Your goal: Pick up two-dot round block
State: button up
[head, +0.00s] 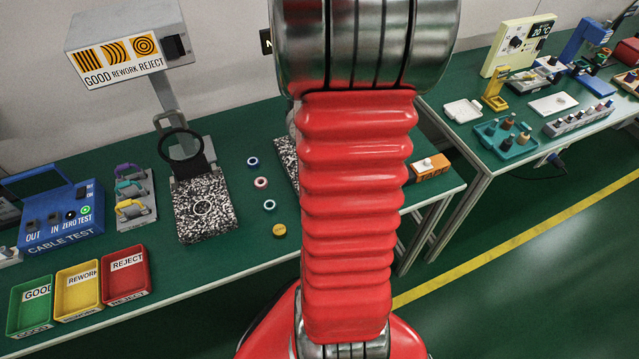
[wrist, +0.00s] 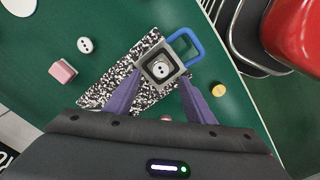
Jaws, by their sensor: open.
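In the wrist view my gripper (wrist: 162,82) points down with its two purple fingers spread apart. A round block with two dark dots (wrist: 161,69) sits inside a grey square frame with a blue handle (wrist: 184,44), between and just beyond the fingertips. The frame is over a black-and-white speckled plate (wrist: 105,92). A second white round piece with two dark dots (wrist: 85,45) lies on the green surface to the left. I cannot tell whether the fingers touch the frame. In the head view my red arm hides the gripper and most of the plate (head: 285,158).
A pink block (wrist: 62,72) lies left of the plate and a yellow disc (wrist: 218,90) right of it. In the head view, several rings (head: 261,183) lie beside a speckled slab (head: 190,225). Green, yellow and red trays (head: 125,297) stand at the front left.

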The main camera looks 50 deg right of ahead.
jog(key=shift+f, duration=2.5)
jog(key=shift+c, duration=0.7)
jog(key=c, duration=1.1)
jog(key=shift+r, duration=0.15)
notch_tip(320, 180, up, 10)
